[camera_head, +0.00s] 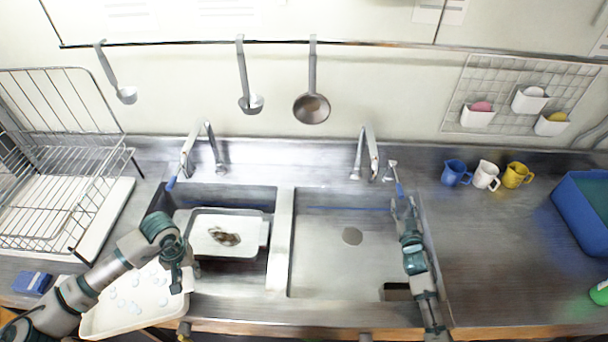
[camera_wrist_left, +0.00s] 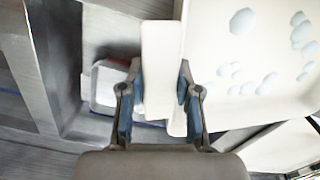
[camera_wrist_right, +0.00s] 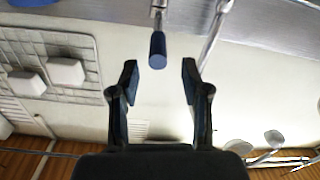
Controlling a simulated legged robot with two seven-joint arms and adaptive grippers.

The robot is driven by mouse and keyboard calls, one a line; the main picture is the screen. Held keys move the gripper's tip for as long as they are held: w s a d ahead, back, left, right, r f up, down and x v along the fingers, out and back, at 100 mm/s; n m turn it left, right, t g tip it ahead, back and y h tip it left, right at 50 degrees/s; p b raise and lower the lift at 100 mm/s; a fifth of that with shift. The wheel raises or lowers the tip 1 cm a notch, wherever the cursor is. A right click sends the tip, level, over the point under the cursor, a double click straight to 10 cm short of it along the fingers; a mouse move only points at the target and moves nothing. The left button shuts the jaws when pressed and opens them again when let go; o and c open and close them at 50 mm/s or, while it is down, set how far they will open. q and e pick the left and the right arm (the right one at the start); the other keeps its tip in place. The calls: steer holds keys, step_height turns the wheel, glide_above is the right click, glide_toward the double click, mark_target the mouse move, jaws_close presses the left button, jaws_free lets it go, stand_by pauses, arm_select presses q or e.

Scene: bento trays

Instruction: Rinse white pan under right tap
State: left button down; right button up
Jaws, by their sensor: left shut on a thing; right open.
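A white pan (camera_head: 95,322) dotted with pale spots is at the lower left, over the counter's front edge; it also shows in the left wrist view (camera_wrist_left: 265,50). My left gripper (camera_head: 178,278) is shut on the pan's rim, with a finger on each side in the left wrist view (camera_wrist_left: 160,80). The right tap (camera_head: 368,150) stands behind the right basin, with a blue-tipped lever (camera_head: 399,190) beside it. My right gripper (camera_head: 408,208) is open near that lever. In the right wrist view the blue tip (camera_wrist_right: 158,50) lies between the open fingers (camera_wrist_right: 158,80), without visible contact.
Another white tray (camera_head: 258,235) with a brown stain sits in the left basin. The right basin (camera_head: 330,255) is empty. A divider (camera_head: 282,240) separates the basins. A dish rack (camera_head: 60,200) stands left; mugs (camera_head: 486,175) and a blue bin (camera_head: 578,215) are right.

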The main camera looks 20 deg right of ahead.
mark_target(399, 187)
steer(key=x, duration=0.6)
steer(key=shift+w+d+f, duration=0.15)
steer(key=shift+w+d, duration=0.25)
steer(key=shift+w, duration=0.05)
steer(key=shift+a, duration=0.15)
jaws_close()
